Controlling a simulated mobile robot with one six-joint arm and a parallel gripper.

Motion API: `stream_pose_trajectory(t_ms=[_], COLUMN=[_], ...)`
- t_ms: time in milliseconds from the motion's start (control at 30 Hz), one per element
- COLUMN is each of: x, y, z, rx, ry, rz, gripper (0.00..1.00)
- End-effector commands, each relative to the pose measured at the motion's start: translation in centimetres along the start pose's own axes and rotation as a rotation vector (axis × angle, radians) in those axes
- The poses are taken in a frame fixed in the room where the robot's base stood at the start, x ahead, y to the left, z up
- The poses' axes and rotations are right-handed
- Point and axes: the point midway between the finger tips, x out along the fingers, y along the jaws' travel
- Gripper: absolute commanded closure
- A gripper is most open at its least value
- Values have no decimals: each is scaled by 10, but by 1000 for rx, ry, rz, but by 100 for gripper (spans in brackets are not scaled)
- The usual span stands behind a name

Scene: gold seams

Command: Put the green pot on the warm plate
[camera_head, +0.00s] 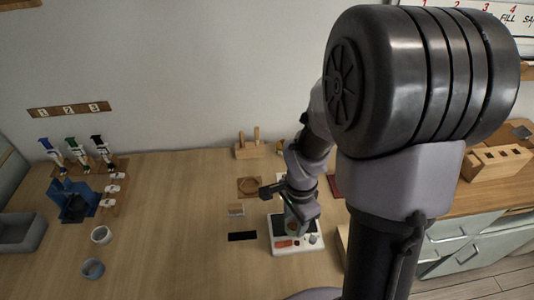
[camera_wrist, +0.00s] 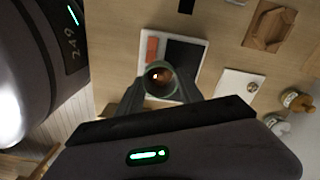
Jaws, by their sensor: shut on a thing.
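My gripper (camera_head: 297,212) is shut on the green pot (camera_head: 291,226), whose round open top shows between the fingers in the wrist view (camera_wrist: 160,76), with something brown inside. The white warm plate (camera_head: 314,248), with a dark panel and a red-orange part, lies under the gripper. In the wrist view the warm plate (camera_wrist: 200,43) is behind the pot, which overlaps its lower part and the dark panel's near corner. I cannot tell whether the pot touches the plate. The gripper hides part of the pot in the head view.
A wooden tray (camera_head: 250,187) is behind. Two cups (camera_head: 102,235) (camera_head: 93,268) and a blue stand (camera_head: 74,200) are farther left. The table's middle left is clear.

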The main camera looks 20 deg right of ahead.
Motion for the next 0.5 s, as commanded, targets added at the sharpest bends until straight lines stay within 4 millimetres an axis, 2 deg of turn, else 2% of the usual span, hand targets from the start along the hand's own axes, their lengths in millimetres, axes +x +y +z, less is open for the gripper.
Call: stream_pose_trajectory(t_ms=[100,267,300,400,500], x=[2,3,7,37,44], y=[-19,-32,-35,-34,-34], z=[-15,-25,-28,-26,-26], rx=[0,-1,-1,-1,-1], ry=[0,0,0,-1,0], rz=[1,0,1,2,0], gripper=[94,94,94,94,94])
